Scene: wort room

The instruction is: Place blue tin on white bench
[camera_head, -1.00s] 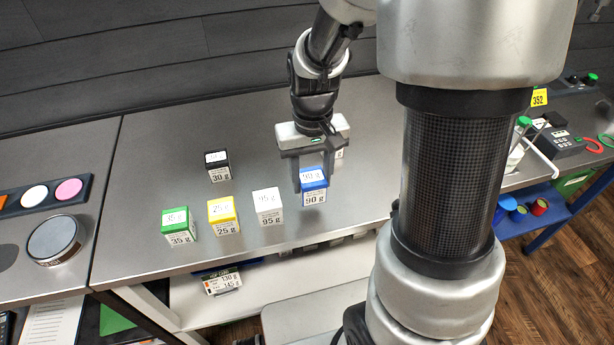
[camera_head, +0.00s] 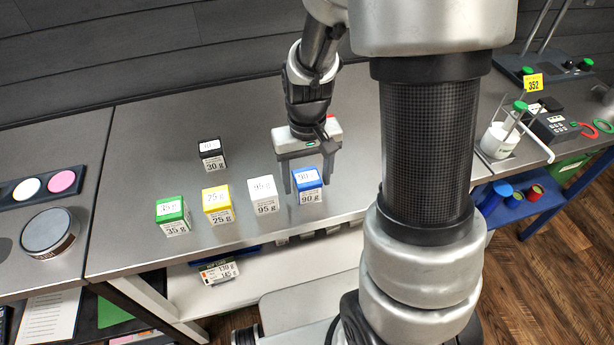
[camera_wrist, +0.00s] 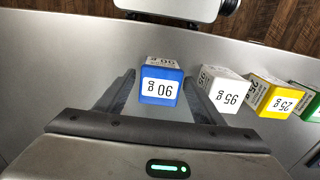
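A box-shaped tin with a blue top (camera_head: 308,178) and a 90 g label stands upright near the front edge of the grey table (camera_head: 130,220). It also shows in the wrist view (camera_wrist: 160,86). My gripper (camera_head: 309,186) is open above and around it, pointing down. In the wrist view, one finger is on each side of the blue tin, with a visible gap on the left; contact on the right is unclear. A white surface (camera_head: 183,292) lies low under the table's front edge; I cannot tell if it is the white bench.
A white 95 g tin (camera_head: 263,194) stands close to the blue one; yellow (camera_head: 217,204) and green (camera_head: 172,215) tins stand further left. A black tin (camera_head: 211,155) is behind. Blue and red cylinders (camera_head: 496,197) stand on a low blue shelf at right. The table's left rear is clear.

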